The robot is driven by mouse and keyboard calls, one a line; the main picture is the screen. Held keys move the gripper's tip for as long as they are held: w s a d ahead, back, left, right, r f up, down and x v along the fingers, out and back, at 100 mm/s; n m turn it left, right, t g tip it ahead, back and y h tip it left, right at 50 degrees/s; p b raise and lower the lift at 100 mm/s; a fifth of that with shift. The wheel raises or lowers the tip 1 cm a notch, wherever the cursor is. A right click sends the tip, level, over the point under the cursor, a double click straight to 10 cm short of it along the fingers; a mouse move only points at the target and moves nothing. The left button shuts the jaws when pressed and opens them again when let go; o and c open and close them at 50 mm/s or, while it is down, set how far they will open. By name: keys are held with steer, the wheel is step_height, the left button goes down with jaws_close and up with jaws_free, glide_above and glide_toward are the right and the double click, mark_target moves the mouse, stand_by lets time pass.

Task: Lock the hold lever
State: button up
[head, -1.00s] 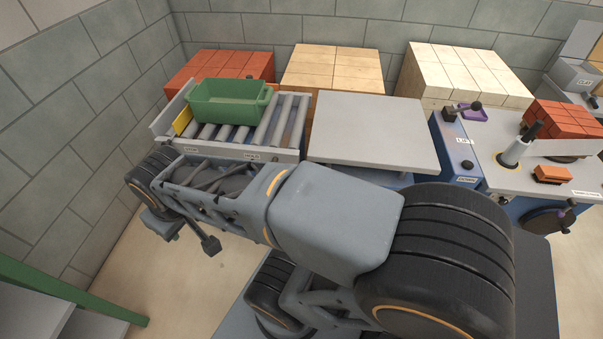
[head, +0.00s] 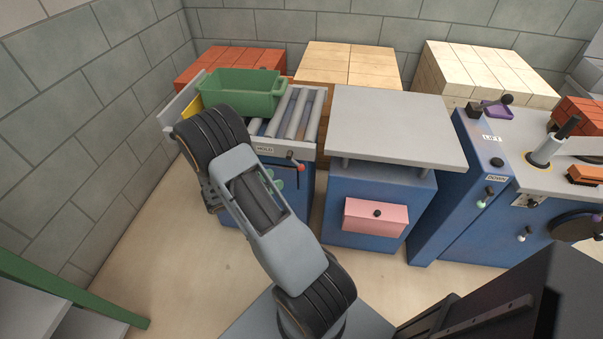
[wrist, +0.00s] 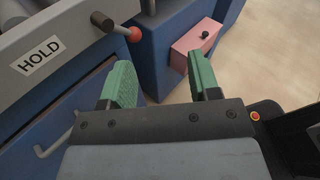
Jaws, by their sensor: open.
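The hold lever (head: 297,167) is a short rod with a red ball on the front right corner of the roller conveyor, beside a HOLD label (head: 264,149). In the wrist view the lever (wrist: 134,35) runs from a dark pivot stub rightward and slightly down to its red ball. The HOLD label (wrist: 40,58) is left of it. My gripper (wrist: 165,80) is open and empty, its green fingers apart; the red ball appears beyond the left finger, not between the fingers. In the head view the gripper is partly hidden behind my arm, near the conveyor's front.
A green bin (head: 240,92) sits on the rollers. A blue cabinet with a pink box (head: 376,217) on its front stands right of the lever; the pink box also shows in the wrist view (wrist: 197,45). A blue machine (head: 470,215) stands farther right. Floor in front is clear.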

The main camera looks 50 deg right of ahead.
mark_target(302, 166)
step_height(302, 166, down, 7)
steer(key=w+d+n+t+h, duration=0.2)
steer(key=n+t+h, duration=0.1)
steer(key=n, duration=0.2)
steer(key=d, duration=0.9)
steer(key=s+d, duration=0.1)
steer(key=d, duration=0.3)
steer(key=shift+d, duration=0.15)
jaws_close()
